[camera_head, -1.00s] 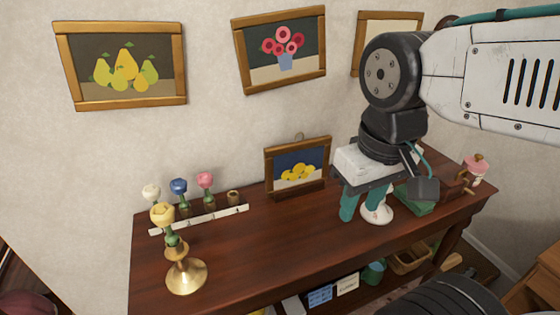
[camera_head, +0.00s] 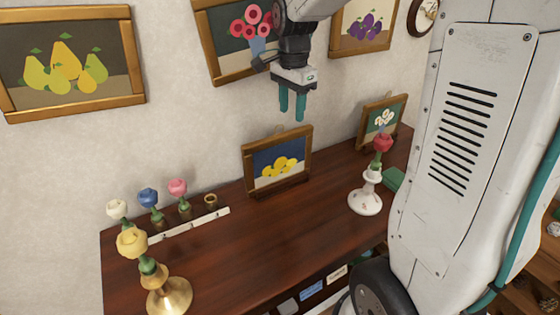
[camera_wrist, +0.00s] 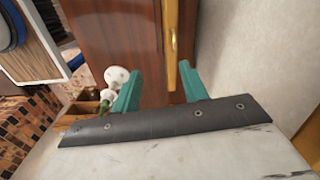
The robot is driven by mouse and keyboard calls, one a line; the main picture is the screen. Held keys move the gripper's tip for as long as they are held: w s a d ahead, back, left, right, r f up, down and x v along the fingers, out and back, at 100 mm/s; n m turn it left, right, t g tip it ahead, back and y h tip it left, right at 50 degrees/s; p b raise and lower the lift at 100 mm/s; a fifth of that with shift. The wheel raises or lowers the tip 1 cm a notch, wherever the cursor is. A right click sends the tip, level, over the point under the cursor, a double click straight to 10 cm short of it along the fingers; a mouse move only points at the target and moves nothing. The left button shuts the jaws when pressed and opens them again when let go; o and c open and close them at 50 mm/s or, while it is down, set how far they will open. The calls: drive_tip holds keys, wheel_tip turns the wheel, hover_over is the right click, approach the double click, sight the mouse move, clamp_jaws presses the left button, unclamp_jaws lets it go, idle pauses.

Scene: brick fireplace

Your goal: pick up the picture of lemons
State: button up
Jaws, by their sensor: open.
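The picture of lemons (camera_head: 277,161) is a small gold-framed picture with yellow lemons on dark blue. It stands upright on the dark wooden table (camera_head: 255,235), close to the wall. My gripper (camera_head: 292,114) is open and empty, with its teal fingers pointing down above the picture's top edge, apart from it. In the wrist view, a gold frame edge (camera_wrist: 171,40), which looks like the picture's top, lies beyond the gap between the fingers of my gripper (camera_wrist: 158,92).
A white holder with a red flower (camera_head: 366,195) and a framed white-flower picture (camera_head: 383,122) stand to the right. A flower rack (camera_head: 190,226) and a brass candlestick (camera_head: 170,297) stand left. Pears (camera_head: 65,72) and pink flowers (camera_head: 228,50) pictures hang on the wall.

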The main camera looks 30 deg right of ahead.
sight(292, 131)
drive_tip(key=shift+w+d+f+m, duration=0.45)
drive_tip(key=shift+w+f, duration=0.2)
drive_tip(key=shift+w+d+f+m, duration=0.4)
drive_tip(key=shift+w+f+m, duration=0.05)
drive_tip(key=shift+w+f, duration=0.15)
drive_tip(key=f, duration=0.7)
drive_tip(key=shift+s, duration=0.2)
clamp_jaws()
